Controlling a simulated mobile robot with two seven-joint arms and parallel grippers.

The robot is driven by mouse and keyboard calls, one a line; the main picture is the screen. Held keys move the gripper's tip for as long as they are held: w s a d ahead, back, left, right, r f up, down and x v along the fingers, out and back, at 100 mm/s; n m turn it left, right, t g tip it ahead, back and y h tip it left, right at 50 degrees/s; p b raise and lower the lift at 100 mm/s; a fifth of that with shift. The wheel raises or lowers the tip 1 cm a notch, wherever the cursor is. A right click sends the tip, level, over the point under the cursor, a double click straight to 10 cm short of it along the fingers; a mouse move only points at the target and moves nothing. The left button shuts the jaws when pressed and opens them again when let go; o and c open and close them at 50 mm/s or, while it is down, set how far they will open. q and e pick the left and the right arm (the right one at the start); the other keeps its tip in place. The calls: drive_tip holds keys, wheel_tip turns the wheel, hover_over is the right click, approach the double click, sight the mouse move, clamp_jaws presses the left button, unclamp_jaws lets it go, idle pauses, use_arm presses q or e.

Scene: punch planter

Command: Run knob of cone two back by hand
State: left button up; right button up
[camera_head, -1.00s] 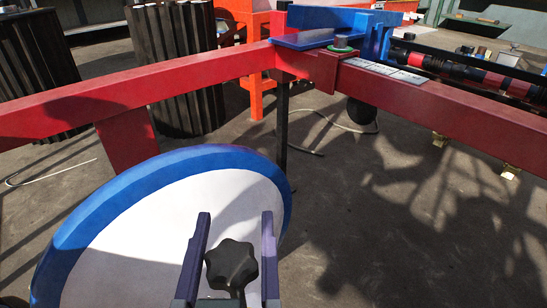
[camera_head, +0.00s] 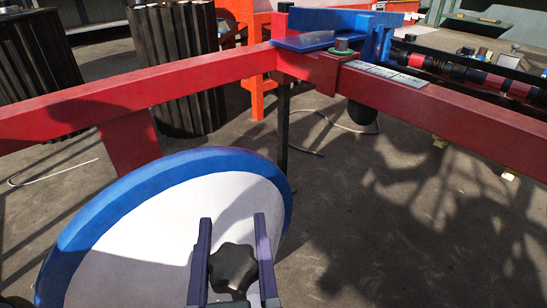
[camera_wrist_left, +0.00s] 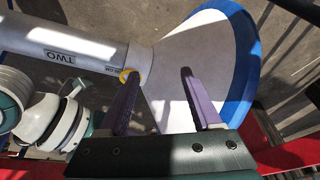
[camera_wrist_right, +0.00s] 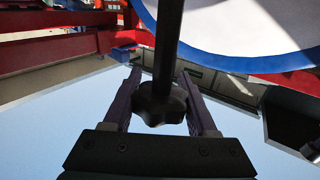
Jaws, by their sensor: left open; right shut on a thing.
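Cone two has a white face with a blue rim (camera_head: 150,177) and fills the lower left of the head view.
A red frame beam (camera_head: 70,100) runs behind the cone, and another red beam (camera_head: 450,110) runs to the right. A blue block (camera_head: 330,20) and a striped rod (camera_head: 490,78) are at the back right. Black ribbed drums (camera_head: 175,70) stand behind. The floor at right is open.

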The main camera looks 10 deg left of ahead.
sight(248, 285)
drive_tip(key=shift+a+n+g+y+p, duration=0.1)
drive_tip(key=shift+n+g+y+p, duration=0.25)
drive_tip(key=shift+n+y, duration=0.5)
drive_tip(key=shift+s+a+n+g+y, duration=0.1)
drive_tip(key=shift+n+g+y, duration=0.25)
drive_tip(key=shift+y, duration=0.3)
drive_tip(key=shift+s+a+n+g+y, duration=0.1)
drive_tip(key=shift+n+g+y, duration=0.2)
drive_tip(key=shift+y, duration=0.3)
drive_tip(key=n+g+y, duration=0.2)
drive_tip(key=shift+s+a+f+y+b, duration=0.1)
drive_tip(key=shift+a+f+y+b, duration=0.1)
drive_tip(key=shift+y+b, duration=0.15)
drive_tip(key=shift+s+a+r+n+g+y+b, duration=0.15)
drive_tip(key=shift+n+g+y+b, duration=0.3)
drive_tip(key=shift+n+g+y, duration=0.45)
drive_tip(key=shift+s, duration=0.1)
drive_tip(key=o, duration=1.4)
drive_tip(key=shift+c, duration=0.2)
drive_tip(key=p+v, duration=0.1)
drive_tip(key=v, duration=0.3)
drive_tip(key=p+v, duration=0.2)
drive_tip(key=v, duration=0.2)
drive_tip(key=shift+s+d+r, duration=0.2)
drive_tip(key=shift+s+d, duration=0.05)
drive_tip(key=shift+d, duration=0.1)
drive_tip(key=shift+s+d, duration=0.3)
drive_tip(key=shift+d, duration=0.1)
